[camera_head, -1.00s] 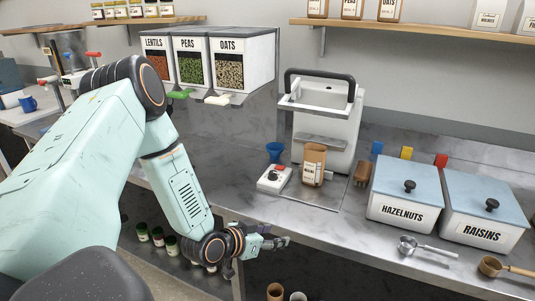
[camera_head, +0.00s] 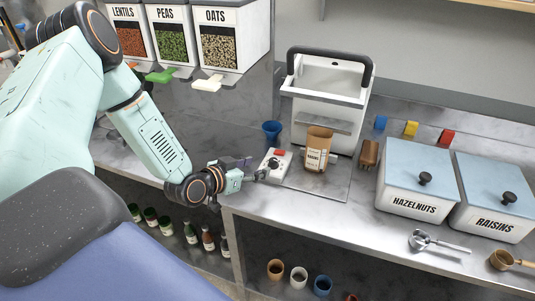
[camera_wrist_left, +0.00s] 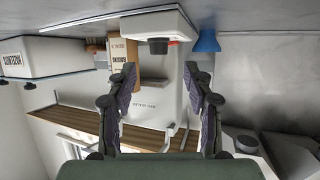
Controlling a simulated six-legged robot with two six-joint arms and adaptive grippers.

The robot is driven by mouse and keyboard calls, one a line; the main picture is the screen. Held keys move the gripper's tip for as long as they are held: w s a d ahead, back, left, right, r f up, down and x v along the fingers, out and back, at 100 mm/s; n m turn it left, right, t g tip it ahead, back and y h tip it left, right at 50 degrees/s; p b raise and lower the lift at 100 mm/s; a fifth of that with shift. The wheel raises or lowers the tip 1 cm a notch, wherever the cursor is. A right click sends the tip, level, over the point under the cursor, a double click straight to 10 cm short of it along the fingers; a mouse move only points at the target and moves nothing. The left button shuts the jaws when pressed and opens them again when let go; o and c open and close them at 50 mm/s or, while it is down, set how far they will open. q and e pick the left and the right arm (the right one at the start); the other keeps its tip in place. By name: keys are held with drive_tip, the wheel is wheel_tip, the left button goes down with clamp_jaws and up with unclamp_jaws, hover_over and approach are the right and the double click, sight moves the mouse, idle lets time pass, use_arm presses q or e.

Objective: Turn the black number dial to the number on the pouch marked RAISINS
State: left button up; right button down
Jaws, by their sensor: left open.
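The black number dial (camera_head: 273,162) is a small round knob on a white box (camera_head: 284,164) with a red part beside it; the dial also shows in the left wrist view (camera_wrist_left: 158,46). My left gripper (camera_head: 262,173) is open and empty, just left of and in front of the dial. In the left wrist view its fingers (camera_wrist_left: 160,78) are apart, with the dial beyond the gap and no contact visible. The brown pouch (camera_head: 317,152) stands upright right of the box. Its label reads RAISINS in the left wrist view (camera_wrist_left: 122,60); I cannot read its number.
A white machine with a dark handle (camera_head: 330,75) stands behind the pouch. A blue funnel-like cup (camera_head: 271,131) stands behind the dial box. Lidded HAZELNUTS (camera_head: 412,207) and RAISINS (camera_head: 490,223) bins are to the right. The counter's front edge (camera_head: 300,224) runs below.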

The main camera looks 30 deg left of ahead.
sight(271, 162)
use_arm(q)
drive_tip(key=shift+w+r, duration=0.1)
drive_tip(key=shift+w+d+f+b, duration=0.15)
drive_tip(key=shift+w+f+b, duration=0.25)
drive_tip(key=shift+w+b, duration=0.2)
drive_tip(key=x, duration=0.5)
drive_tip(key=shift+w+d+f+b, duration=0.1)
drive_tip(key=shift+w+d+b, duration=0.1)
drive_tip(key=shift+w+b, duration=0.15)
drive_tip(key=shift+s+a, duration=0.15)
drive_tip(key=shift+w, duration=0.3)
drive_tip(key=c, duration=0.4)
drive_tip(key=shift+s, duration=0.2)
drive_tip(key=c, duration=0.4)
clamp_jaws()
